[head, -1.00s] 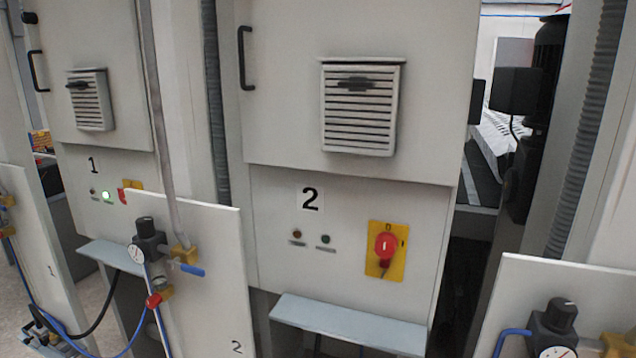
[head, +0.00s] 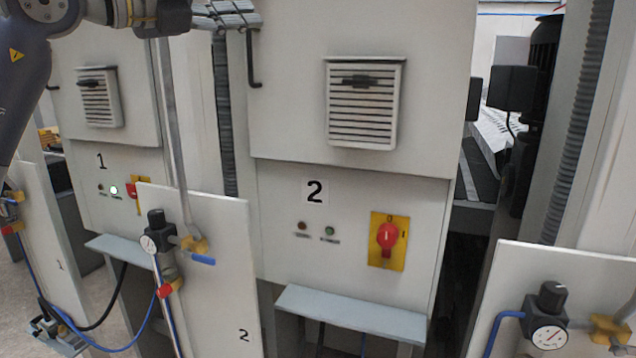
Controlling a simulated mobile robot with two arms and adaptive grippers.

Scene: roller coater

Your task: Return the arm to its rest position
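My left arm comes in at the top left of the head view. Its gripper (head: 228,16) is at the top edge, in front of the upper door of cabinet 2 and close to that door's black handle (head: 254,58). I cannot tell whether it touches the handle or whether its fingers are open or shut. My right arm and gripper are not in the view.
Cabinet 2 (head: 280,110) has a red rotary switch (head: 387,238) on a yellow plate and a grey shelf (head: 350,314). Cabinet 1 with a lit lamp (head: 114,190) stands to the left. White panels with pressure gauges (head: 550,337) stand in front.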

